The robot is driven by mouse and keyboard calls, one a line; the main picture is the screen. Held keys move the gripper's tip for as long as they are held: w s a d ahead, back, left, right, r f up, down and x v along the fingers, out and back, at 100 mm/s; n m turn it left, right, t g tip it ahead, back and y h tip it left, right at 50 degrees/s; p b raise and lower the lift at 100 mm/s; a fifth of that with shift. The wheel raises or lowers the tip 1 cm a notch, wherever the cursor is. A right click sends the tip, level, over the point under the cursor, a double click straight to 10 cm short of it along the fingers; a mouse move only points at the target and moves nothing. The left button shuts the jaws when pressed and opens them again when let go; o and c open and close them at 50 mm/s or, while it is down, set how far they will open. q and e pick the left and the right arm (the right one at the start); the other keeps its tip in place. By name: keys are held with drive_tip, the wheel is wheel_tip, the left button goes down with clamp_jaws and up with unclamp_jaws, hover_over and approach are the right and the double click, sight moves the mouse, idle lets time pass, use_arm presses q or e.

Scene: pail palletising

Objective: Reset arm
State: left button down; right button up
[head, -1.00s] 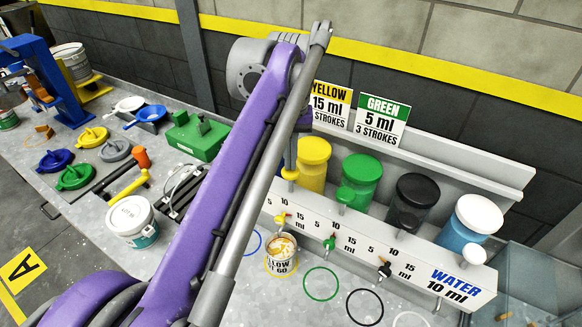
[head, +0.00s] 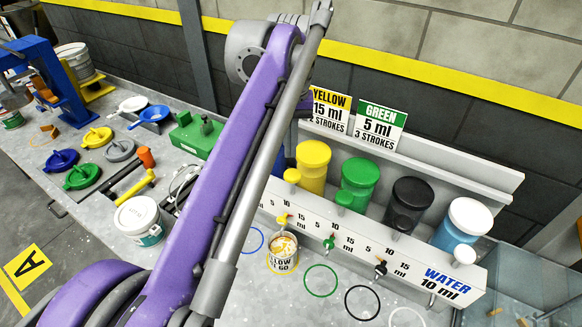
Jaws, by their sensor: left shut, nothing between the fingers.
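My left arm (head: 225,165), purple with a grey rod along it, rises from the lower left across the middle of the view to the top edge. Its far end stands high above the bench in front of the wall. The left gripper is shut and empty, but its fingers are hard to make out against the arm. The arm hides part of the bench and the left end of the dispenser row. My right gripper is not in view.
A dispenser rack (head: 350,230) has yellow (head: 313,168), green (head: 360,180), black (head: 408,200) and water (head: 465,222) bottles. A small open pail (head: 283,253) stands under the yellow spout.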

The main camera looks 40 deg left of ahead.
use_arm(q)
drive_tip(key=shift+s+r, duration=0.2)
drive_tip(key=shift+r, duration=0.3)
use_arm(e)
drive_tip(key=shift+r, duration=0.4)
